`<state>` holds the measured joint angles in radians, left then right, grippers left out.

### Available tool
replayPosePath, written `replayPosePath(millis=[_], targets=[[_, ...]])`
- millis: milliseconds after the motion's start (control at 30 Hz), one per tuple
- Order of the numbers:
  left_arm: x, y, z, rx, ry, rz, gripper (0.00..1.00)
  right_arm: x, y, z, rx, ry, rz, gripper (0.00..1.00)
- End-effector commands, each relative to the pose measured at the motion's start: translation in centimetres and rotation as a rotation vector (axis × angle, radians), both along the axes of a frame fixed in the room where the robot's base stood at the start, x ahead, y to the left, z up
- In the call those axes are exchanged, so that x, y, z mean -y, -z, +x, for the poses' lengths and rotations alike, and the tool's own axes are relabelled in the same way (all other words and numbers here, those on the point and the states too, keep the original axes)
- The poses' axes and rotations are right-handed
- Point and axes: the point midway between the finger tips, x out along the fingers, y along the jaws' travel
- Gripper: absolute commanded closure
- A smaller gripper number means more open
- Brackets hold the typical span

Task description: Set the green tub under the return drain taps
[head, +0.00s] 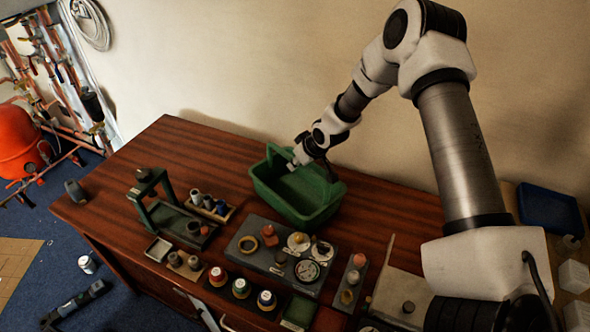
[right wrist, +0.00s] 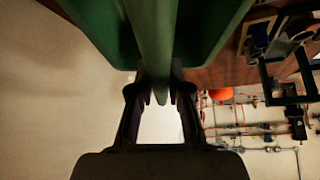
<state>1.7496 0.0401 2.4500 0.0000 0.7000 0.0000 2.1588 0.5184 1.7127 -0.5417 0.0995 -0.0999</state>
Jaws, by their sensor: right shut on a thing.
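The green tub (head: 309,205) is at the back of the wooden table, near the wall. My right gripper (head: 309,160) reaches down to the tub from above. In the right wrist view, my right gripper (right wrist: 160,92) is shut on a green bar of the tub (right wrist: 155,40), which runs between its fingers. I cannot tell whether the tub touches the table. The copper manifold (head: 50,75) with its pipes and taps is on the wall at the far left; I cannot tell which are the return drain taps. My left gripper is not in view.
A red round tank (head: 15,140) stands by the pipes. The wooden table (head: 160,150) carries a dark stand (head: 160,205), a grey tray of parts (head: 245,240) and several small pots in front of the tub. A can (head: 87,264) and a tool (head: 75,303) lie on the blue floor.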

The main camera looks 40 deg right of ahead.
Motion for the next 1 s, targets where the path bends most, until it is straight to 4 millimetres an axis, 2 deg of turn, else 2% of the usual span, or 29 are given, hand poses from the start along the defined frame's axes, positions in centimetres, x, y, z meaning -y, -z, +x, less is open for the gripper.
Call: replayPosePath(millis=[300, 333, 400, 667, 767, 867, 1000], targets=[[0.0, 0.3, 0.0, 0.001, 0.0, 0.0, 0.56, 0.0, 0.3, 0.1, 0.003, 0.002, 0.001, 1.0], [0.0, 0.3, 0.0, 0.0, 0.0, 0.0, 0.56, 0.0, 0.4, 0.0, 0.002, 0.002, 0.001, 0.8], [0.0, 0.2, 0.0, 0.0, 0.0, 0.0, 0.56, 0.0, 0.2, 0.0, 0.002, 0.002, 0.001, 0.58], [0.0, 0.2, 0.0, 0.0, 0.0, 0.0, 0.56, 0.0, 0.2, 0.0, 0.002, 0.002, 0.001, 0.58], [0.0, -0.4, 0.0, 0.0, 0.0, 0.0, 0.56, 0.0, -0.4, 0.0, 0.002, 0.002, 0.001, 0.58], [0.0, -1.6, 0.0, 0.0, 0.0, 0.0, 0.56, 0.1, -1.5, -0.5, 0.002, 0.004, 0.004, 0.58], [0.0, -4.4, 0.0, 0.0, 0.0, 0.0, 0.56, 0.3, -4.3, -1.9, 0.001, 0.005, 0.005, 0.58]])
